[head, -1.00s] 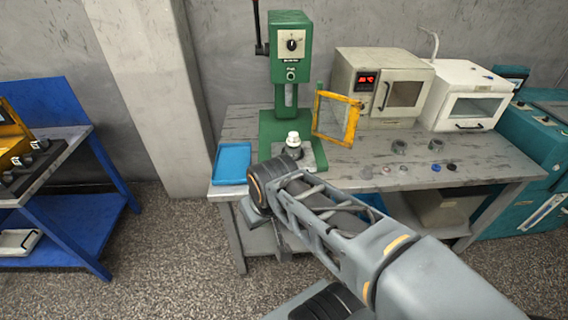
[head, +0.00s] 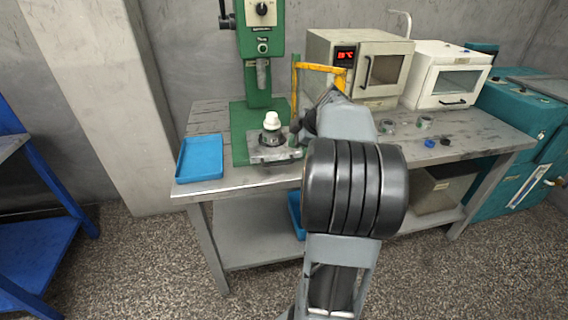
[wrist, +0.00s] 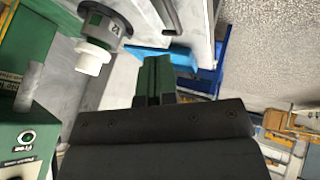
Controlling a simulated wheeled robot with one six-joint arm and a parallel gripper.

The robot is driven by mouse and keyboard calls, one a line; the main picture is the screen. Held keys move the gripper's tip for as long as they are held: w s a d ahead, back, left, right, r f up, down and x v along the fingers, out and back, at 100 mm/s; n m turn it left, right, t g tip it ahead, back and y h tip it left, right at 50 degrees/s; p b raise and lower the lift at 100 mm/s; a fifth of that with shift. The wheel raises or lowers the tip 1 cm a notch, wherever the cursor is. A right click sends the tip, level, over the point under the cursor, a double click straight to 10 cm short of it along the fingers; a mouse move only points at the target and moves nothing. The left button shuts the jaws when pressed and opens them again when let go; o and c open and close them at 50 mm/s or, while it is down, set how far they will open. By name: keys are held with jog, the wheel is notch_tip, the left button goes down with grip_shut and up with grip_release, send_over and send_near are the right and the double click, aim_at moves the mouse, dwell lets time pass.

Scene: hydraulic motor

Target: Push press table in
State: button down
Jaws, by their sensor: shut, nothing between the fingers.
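The press table (head: 275,154) is a flat grey plate at the front of the green press (head: 258,75). It carries a dark ring-shaped part with a white top (head: 271,121). My gripper (head: 296,130) is just right of this part in the head view, mostly hidden by my own arm. In the wrist view, my gripper's green fingertips (wrist: 155,75) are shut and empty. The white-topped part (wrist: 94,48) shows up and left of them, with a gap between. I cannot tell whether my fingers touch the press table.
A blue tray (head: 201,158) lies left of the press. The yellow guard frame (head: 318,68) stands right of it, partly behind my arm. A beige oven (head: 335,50) and a white oven (head: 445,75) stand at the back right. Several small rings lie on the right side of the workbench.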

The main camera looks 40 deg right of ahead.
aim_at(273, 145)
jog(key=x, duration=0.6)
jog(key=d+x, duration=0.1)
jog(key=x, duration=0.3)
jog(key=shift+f+b, duration=0.1)
jog(key=shift+b, duration=0.2)
jog(key=shift+w, duration=0.15)
